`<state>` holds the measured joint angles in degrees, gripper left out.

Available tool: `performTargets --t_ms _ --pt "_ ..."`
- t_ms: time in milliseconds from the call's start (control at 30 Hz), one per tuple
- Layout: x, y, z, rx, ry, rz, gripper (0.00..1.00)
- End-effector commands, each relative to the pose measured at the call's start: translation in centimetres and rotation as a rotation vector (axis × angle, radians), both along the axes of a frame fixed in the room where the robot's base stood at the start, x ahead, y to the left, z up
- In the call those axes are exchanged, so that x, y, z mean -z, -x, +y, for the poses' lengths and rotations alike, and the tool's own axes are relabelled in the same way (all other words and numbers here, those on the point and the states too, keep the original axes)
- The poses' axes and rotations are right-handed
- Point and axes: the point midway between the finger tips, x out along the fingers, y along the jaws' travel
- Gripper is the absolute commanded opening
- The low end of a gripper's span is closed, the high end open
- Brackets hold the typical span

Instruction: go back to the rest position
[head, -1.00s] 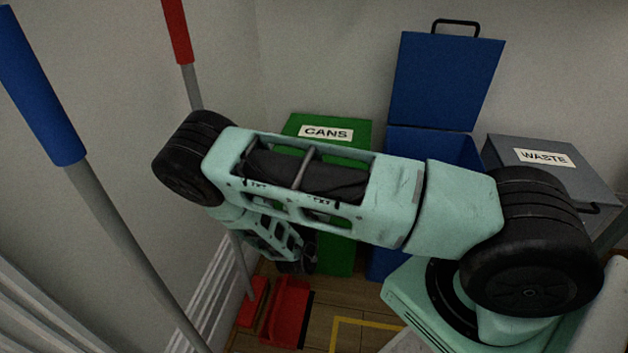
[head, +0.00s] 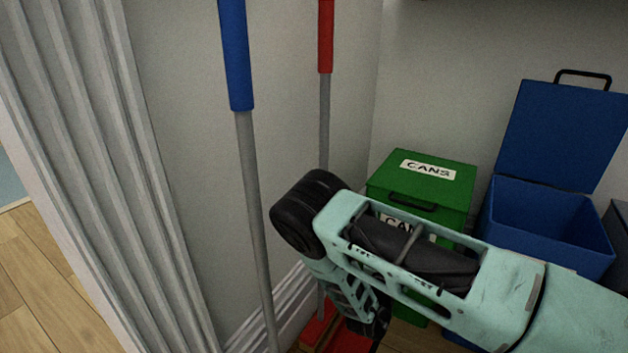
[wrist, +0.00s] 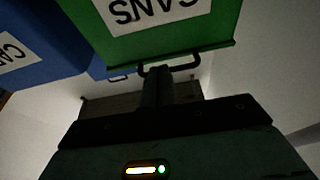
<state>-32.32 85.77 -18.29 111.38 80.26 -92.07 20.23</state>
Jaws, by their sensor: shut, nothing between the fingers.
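My arm reaches across the lower right of the head view, bent at a black joint, its lower part hanging down. My gripper (wrist: 156,88) shows in the wrist view as dark fingers held together with nothing between them. The green cans bin (head: 424,184) stands behind my arm with its lid down. In the wrist view the green bin (wrist: 170,42) appears upside down, just beyond the fingertips. I cannot tell whether they touch its handle. In the head view my gripper's fingers are not clearly seen.
A blue bin (head: 545,222) with its lid up stands right of the green one. A blue-handled pole (head: 252,190) and a red-handled pole (head: 325,110) lean close to my arm's left. White fluted trim (head: 100,150) stands at the left, with open wooden floor (head: 45,285) beyond it.

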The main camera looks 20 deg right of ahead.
Motion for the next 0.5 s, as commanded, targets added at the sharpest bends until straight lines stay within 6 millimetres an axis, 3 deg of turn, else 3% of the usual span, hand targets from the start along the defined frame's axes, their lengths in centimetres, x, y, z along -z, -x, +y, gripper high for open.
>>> performTargets --t_ms 233,367,500 --pt "-0.4 -1.3 -0.4 0.009 -0.106 0.057 0.0" --pt "-0.8 -3.2 -0.4 0.002 -0.301 0.174 0.0" --pt "-1.6 -4.8 0.9 -0.052 -0.527 0.344 0.0"
